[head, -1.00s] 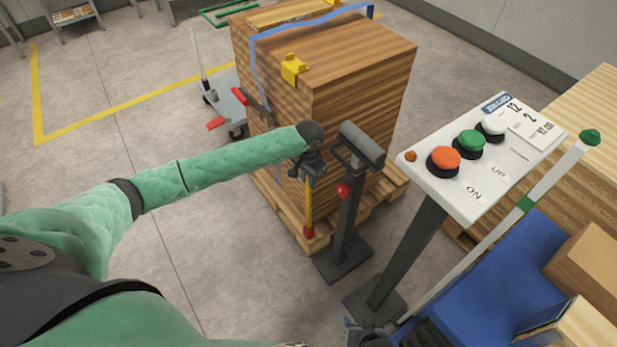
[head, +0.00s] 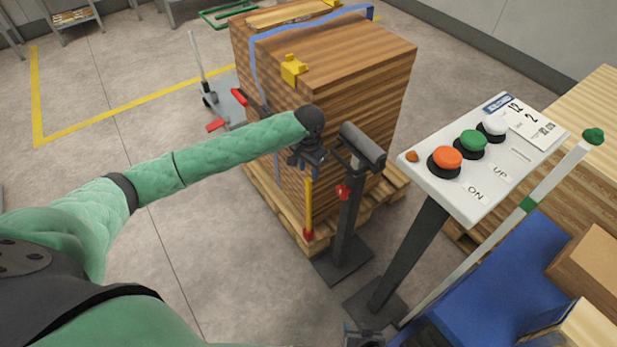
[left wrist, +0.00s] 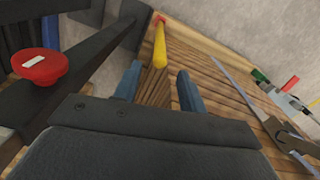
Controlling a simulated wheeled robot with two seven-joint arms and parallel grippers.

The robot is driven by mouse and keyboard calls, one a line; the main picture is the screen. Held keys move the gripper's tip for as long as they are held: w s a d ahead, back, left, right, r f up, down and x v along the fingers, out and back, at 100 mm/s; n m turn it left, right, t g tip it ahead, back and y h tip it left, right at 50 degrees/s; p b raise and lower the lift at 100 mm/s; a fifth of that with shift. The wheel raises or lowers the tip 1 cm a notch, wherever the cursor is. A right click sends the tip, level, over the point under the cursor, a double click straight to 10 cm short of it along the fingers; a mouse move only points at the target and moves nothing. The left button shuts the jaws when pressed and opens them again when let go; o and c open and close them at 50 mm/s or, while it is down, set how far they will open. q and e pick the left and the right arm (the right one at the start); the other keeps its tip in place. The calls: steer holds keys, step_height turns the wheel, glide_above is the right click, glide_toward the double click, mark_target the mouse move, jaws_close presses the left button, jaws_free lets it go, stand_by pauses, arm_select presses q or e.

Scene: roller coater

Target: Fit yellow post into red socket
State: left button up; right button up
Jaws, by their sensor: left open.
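The yellow post (head: 309,204) stands roughly upright at the near corner of the wooden stack, its lower end at the red socket (head: 308,234). In the left wrist view the yellow post (left wrist: 160,46) lies ahead, between and beyond the fingers, with the red socket (left wrist: 159,18) at its far end. My left gripper (head: 308,171) is open and empty, just above the post's top and apart from it. Its spread fingers also show in the left wrist view (left wrist: 155,84). My right gripper (head: 362,338) is partly cut off at the bottom edge; its jaw opening is unclear.
The wooden stack (head: 345,85) on a pallet (head: 385,197) stands directly behind the post. A dark stand (head: 349,215) with a roller top and red knob (head: 343,192) is close on the right. A control panel (head: 480,158) stands farther right.

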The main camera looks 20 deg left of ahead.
arm_select(q)
step_height(320, 180, up, 8)
steer(key=shift+f, duration=0.2)
arm_select(e)
steer(key=shift+a+r, duration=0.1)
steer(key=shift+r, duration=0.3)
